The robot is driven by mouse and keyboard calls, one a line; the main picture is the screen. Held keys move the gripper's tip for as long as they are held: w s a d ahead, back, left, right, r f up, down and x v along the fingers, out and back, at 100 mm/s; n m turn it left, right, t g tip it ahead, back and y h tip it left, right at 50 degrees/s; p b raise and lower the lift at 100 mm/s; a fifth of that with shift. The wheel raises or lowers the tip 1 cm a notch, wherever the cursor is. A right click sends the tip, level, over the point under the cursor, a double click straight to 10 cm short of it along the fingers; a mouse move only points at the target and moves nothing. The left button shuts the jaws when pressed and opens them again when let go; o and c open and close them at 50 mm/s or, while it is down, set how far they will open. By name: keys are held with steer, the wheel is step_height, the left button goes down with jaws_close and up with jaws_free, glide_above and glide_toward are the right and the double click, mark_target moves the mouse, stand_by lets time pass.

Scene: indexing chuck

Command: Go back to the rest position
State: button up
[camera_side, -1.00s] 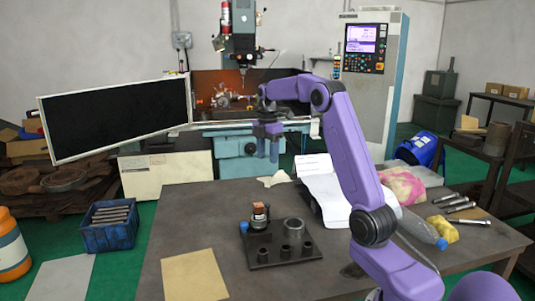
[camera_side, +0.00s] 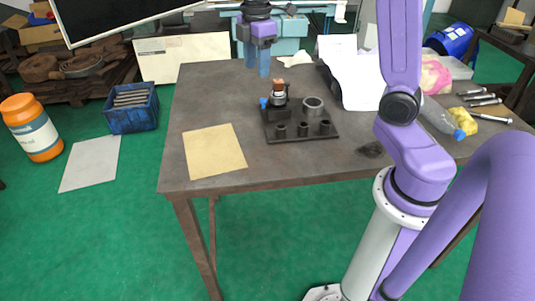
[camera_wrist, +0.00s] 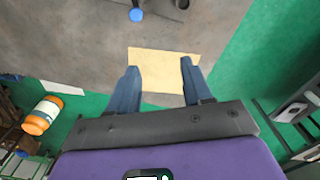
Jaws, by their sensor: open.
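My gripper (camera_side: 258,71) hangs fingers down over the back part of the table, left of and above the chuck fixture. Its two blue fingers are apart with nothing between them; the wrist view (camera_wrist: 159,65) shows the same gap. The fixture is a dark base plate (camera_side: 310,136) with several short dark sockets along its front. A grey ring (camera_side: 313,107) stands at its back right. A copper-topped part (camera_side: 279,86) sits upright at its back left, beside a blue knob (camera_side: 263,102). In the wrist view only the blue knob (camera_wrist: 137,15) and a little of the fixture show at the top edge.
A tan sheet (camera_side: 214,151) lies on the table (camera_side: 255,160) at front left. White papers (camera_side: 350,72), a clear bottle (camera_side: 443,118) and metal tools (camera_side: 480,97) lie to the right. A black-screened monitor (camera_side: 110,12) is at upper left. A blue crate (camera_side: 132,112) stands on the floor.

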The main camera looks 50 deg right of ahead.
steer(key=s+a+f, duration=0.2)
steer(key=s+a, duration=0.7)
steer(key=s, duration=0.5)
steer(key=s+f+m, duration=0.1)
steer(key=s+f, duration=0.3)
steer(key=s, duration=0.9)
steer(key=shift+s+d+m, duration=0.2)
steer(key=shift+m, duration=0.2)
